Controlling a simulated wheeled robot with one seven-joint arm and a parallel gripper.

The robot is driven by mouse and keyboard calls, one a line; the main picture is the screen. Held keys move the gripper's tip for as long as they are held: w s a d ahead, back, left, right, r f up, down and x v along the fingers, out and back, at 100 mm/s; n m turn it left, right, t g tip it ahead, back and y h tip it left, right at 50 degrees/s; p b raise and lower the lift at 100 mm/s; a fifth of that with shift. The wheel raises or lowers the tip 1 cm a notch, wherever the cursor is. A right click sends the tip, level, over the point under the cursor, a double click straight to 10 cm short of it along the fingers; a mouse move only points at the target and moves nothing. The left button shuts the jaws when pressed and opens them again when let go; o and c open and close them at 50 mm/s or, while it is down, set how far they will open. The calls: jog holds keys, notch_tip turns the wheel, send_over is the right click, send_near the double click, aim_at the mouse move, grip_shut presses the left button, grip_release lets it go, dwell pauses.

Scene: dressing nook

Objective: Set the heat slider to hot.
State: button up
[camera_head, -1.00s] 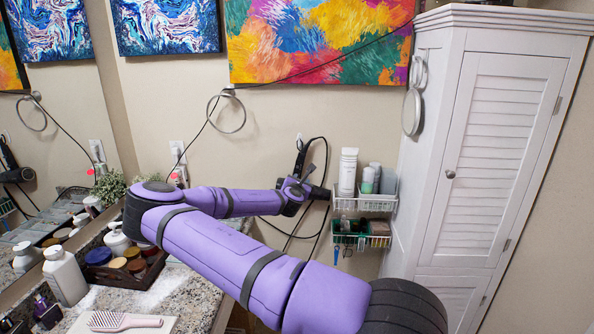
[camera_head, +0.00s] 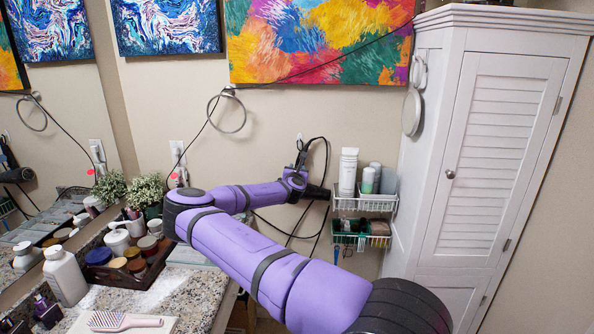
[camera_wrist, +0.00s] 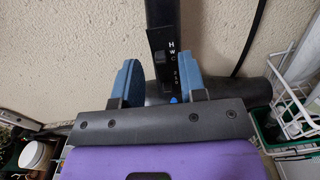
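A black hair dryer (camera_head: 318,192) hangs on the wall, its handle upright and its barrel to the right. In the wrist view its handle (camera_wrist: 163,22) carries a heat slider (camera_wrist: 162,57) marked H, W and C from top to bottom. The small dark slider knob seems to be near W, but it is too small to be sure. Number marks and a blue button (camera_wrist: 173,98) are lower down. My gripper (camera_wrist: 160,78) is open, with one blue finger on each side of the handle in view. I cannot tell whether either finger touches it. In the head view my wrist hides the fingers.
A wire rack (camera_head: 364,203) with bottles is close to the right of the dryer. A black cord (camera_head: 322,150) loops around it. A white louvred cabinet (camera_head: 490,150) stands at the right. The counter (camera_head: 190,290) at the left holds a tray, bottles and a brush.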

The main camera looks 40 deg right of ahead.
jog(key=shift+w+d, duration=0.4)
jog(key=shift+d, duration=0.15)
grip_shut()
jog(key=shift+r, duration=0.7)
grip_release()
jog(key=v, duration=1)
jog(key=shift+s+a, duration=0.2)
jog(key=shift+s, duration=0.1)
